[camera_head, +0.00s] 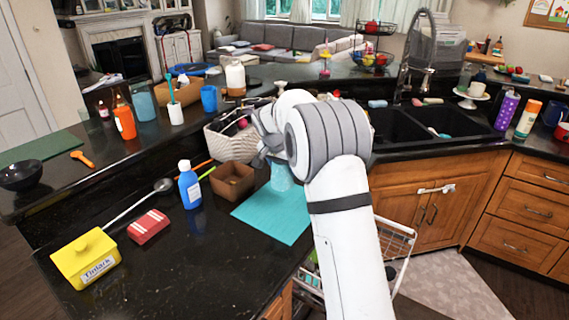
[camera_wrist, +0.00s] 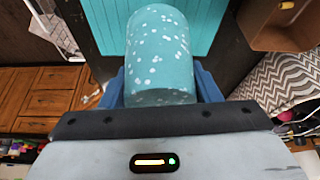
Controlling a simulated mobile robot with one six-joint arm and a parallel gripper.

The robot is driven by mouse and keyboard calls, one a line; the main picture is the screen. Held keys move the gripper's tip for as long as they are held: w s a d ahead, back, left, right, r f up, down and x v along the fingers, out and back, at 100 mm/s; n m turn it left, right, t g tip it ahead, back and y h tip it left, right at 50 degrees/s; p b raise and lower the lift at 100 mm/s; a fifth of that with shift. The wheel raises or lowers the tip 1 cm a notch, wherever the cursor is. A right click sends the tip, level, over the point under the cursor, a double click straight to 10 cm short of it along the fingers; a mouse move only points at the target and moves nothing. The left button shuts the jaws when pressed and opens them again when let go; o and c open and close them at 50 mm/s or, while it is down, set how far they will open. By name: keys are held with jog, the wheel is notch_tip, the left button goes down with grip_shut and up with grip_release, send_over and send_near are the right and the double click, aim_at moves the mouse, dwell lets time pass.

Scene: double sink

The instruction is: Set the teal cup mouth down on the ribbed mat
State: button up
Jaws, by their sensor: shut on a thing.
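The teal cup (camera_wrist: 160,50) with white speckles fills the middle of the wrist view. My gripper (camera_wrist: 160,88) is shut on it, with blue fingers on both sides. In the head view a small part of the cup (camera_head: 282,178) shows below my gripper (camera_head: 270,150), over the mat; my arm hides the rest. I cannot tell which way its mouth faces or whether it touches the mat. The teal ribbed mat (camera_head: 262,218) lies flat on the dark counter, partly behind my arm. Its ribs show beyond the cup in the wrist view (camera_wrist: 100,22).
A zigzag-patterned basket (camera_head: 231,143) is behind. A red sponge-like block (camera_head: 148,227) and yellow box (camera_head: 85,259) lie farther left. The black sink (camera_head: 455,124) is at right.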

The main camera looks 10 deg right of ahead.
aim_at(278, 172)
jog(key=shift+f+b, duration=2.75)
jog(key=shift+f, duration=1.3)
jog(key=o, duration=1.1)
jog(key=shift+c, duration=0.2)
jog(key=shift+b+v, duration=0.45)
jog(key=shift+v, duration=3.45)
